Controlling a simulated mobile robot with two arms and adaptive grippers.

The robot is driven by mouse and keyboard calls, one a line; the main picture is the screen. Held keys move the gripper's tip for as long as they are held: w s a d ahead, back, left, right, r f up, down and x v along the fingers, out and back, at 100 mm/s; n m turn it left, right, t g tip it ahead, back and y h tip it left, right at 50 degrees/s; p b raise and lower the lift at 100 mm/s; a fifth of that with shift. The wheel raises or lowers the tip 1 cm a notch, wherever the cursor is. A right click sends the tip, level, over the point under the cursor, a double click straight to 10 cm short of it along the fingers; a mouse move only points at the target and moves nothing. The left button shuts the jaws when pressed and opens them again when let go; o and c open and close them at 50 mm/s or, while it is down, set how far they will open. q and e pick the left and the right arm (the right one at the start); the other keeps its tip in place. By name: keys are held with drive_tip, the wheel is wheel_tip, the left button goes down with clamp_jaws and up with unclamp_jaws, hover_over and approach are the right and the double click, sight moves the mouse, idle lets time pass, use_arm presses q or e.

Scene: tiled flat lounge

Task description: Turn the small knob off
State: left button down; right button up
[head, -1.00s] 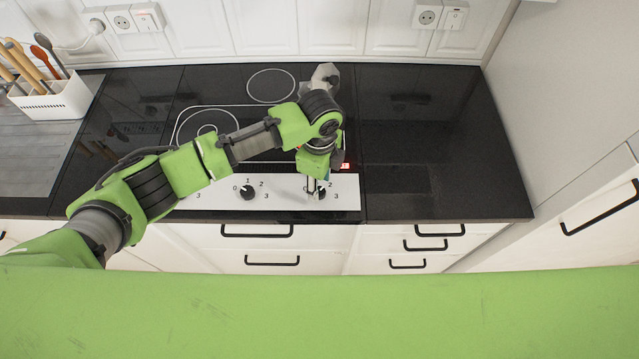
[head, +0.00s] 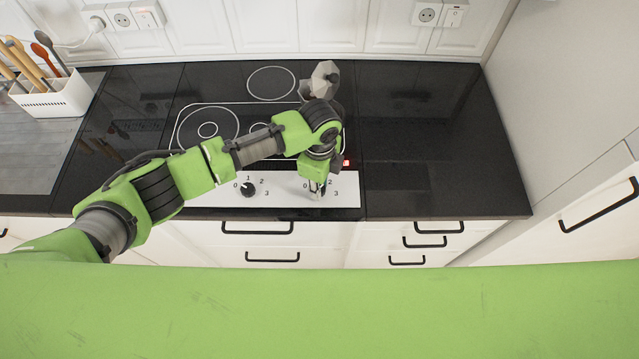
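A white control panel (head: 283,199) with printed numbers runs along the front of the black cooktop. A black knob (head: 247,189) with a pale mark shows in full at the panel's middle left. A second knob, at the panel's right end, is mostly hidden behind my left gripper (head: 317,192). The gripper points down at this right knob, and its fingertips are at or very close to it. I cannot tell whether they grip it. A red display (head: 346,163) glows above the panel's right end. My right gripper is out of view.
A grey moka pot (head: 324,80) stands on the back right of the cooktop, just behind my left wrist. A white utensil holder (head: 58,98) is at the far left. The black counter (head: 430,150) on the right is clear.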

use_arm(q)
drive_tip(key=n+p, duration=0.1)
drive_tip(key=n, duration=0.1)
drive_tip(key=shift+r+n+p, duration=0.15)
drive_tip(key=shift+n+p, duration=0.6)
drive_tip(key=shift+n, duration=1.45)
drive_tip(key=n, duration=0.3)
drive_tip(key=shift+n, duration=0.3)
drive_tip(key=n, duration=0.3)
drive_tip(key=shift+n, duration=0.3)
drive_tip(key=n, duration=0.3)
drive_tip(key=shift+d+n, duration=0.1)
drive_tip(key=shift+n, duration=1.6)
drive_tip(key=shift+w, duration=0.1)
